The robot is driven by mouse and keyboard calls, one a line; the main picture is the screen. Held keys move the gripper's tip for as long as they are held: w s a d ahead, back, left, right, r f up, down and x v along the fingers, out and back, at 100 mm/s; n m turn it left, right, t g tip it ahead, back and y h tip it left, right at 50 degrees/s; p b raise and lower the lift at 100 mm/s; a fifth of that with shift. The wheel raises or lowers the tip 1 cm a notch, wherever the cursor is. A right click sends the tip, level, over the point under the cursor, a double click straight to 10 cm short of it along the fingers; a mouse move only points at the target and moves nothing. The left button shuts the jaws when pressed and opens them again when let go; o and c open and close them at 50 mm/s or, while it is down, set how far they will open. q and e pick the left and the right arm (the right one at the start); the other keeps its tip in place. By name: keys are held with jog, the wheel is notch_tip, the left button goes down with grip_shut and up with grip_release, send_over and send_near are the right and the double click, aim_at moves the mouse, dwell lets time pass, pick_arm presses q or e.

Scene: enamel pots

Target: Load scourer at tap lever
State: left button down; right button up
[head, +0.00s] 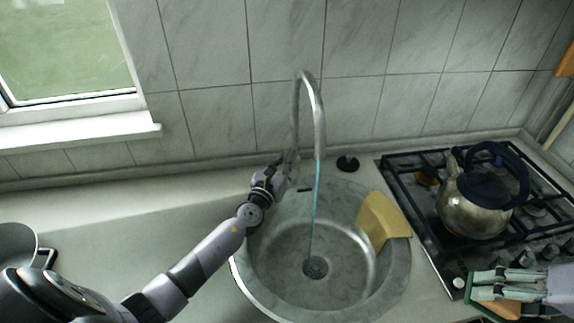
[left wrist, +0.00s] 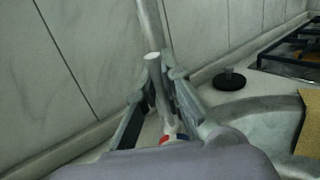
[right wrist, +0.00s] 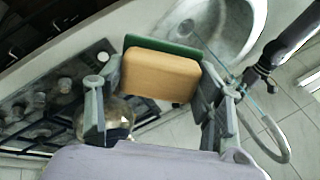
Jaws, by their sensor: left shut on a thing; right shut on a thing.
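The scourer (right wrist: 160,75), orange-yellow with a green layer, is held between the fingers of my right gripper (right wrist: 162,84) in the right wrist view. In the head view, my right gripper (head: 500,283) is at the lower right, over the hob's front corner, with the scourer's orange part (head: 500,309) below its fingers. My left gripper (head: 284,168) is at the tap (head: 319,125), behind the sink. In the left wrist view, its fingers (left wrist: 163,85) are shut on the tap lever (left wrist: 153,72), above a red and blue mark. A thin blue stream (head: 313,210) falls from the spout to the drain.
A yellow cloth (head: 378,218) hangs over the right rim of the round sink (head: 250,285). A metal kettle (head: 470,205) stands on the hob (head: 400,180). A black plug (head: 347,163) lies behind the sink. A pot (head: 18,240) stands far left; the counter between is mostly clear.

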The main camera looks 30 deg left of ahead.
pick_arm(q)
jog(key=shift+s+t+b, duration=0.15)
jog(key=shift+t+b, duration=0.15)
jog(key=shift+b, duration=0.15)
jog(key=c, duration=1.7)
grip_release()
jog(key=s+f, duration=0.1)
jog(key=s, duration=1.1)
jog(key=shift+d+f, duration=0.2)
jog(key=shift+d, duration=0.1)
